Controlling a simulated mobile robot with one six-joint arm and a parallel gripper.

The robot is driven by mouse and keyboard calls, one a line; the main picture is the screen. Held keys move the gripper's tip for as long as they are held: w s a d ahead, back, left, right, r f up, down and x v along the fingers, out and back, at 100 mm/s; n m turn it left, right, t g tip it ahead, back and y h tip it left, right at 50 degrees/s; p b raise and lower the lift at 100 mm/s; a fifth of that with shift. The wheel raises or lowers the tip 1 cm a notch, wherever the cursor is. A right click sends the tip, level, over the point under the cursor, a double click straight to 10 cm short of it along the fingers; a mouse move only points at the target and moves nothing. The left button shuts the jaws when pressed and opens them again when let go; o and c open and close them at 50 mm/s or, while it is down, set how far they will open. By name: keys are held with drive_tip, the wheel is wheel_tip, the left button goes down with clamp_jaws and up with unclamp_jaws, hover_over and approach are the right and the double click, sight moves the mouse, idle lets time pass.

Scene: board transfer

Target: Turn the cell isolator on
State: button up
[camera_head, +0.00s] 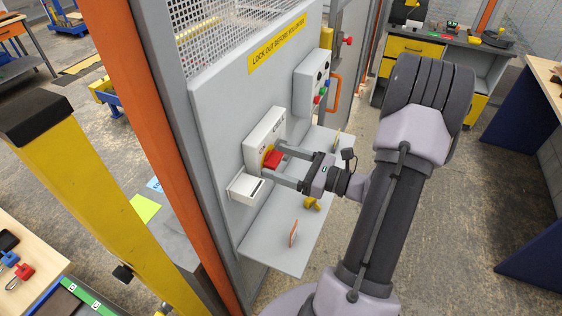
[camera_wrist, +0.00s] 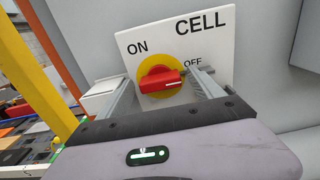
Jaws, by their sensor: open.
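The cell isolator is a white box (camera_head: 262,133) on the grey panel, and its white face (camera_wrist: 205,32) is marked CELL, ON and OFF. A red rotary handle (camera_wrist: 160,83) sits on a yellow disc (camera_wrist: 160,63). It lies nearly level in the wrist view, its white line at the right end, below the OFF label. It also shows red in the head view. My gripper (camera_wrist: 164,82) is open, with one finger on each side of the handle. It also reaches the isolator from the right in the head view (camera_head: 273,163). I cannot tell whether the fingers touch the handle.
A grey shelf (camera_head: 290,236) juts out below, with orange and yellow items. A small white box (camera_head: 245,188) sits below the isolator. A button box (camera_head: 312,75) and an orange door handle (camera_head: 335,92) are to the right. An orange post (camera_head: 160,120) stands left.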

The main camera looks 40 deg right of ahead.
drive_tip(key=c, duration=1.4)
drive_tip(key=shift+f+n+b, duration=0.1)
drive_tip(key=shift+n+b, duration=0.3)
drive_tip(key=shift+b, duration=0.05)
drive_tip(key=shift+a+n+b, duration=0.1)
drive_tip(key=shift+n+b, duration=8.5)
drive_tip(key=shift+b, duration=3)
drive_tip(key=o, duration=1.4)
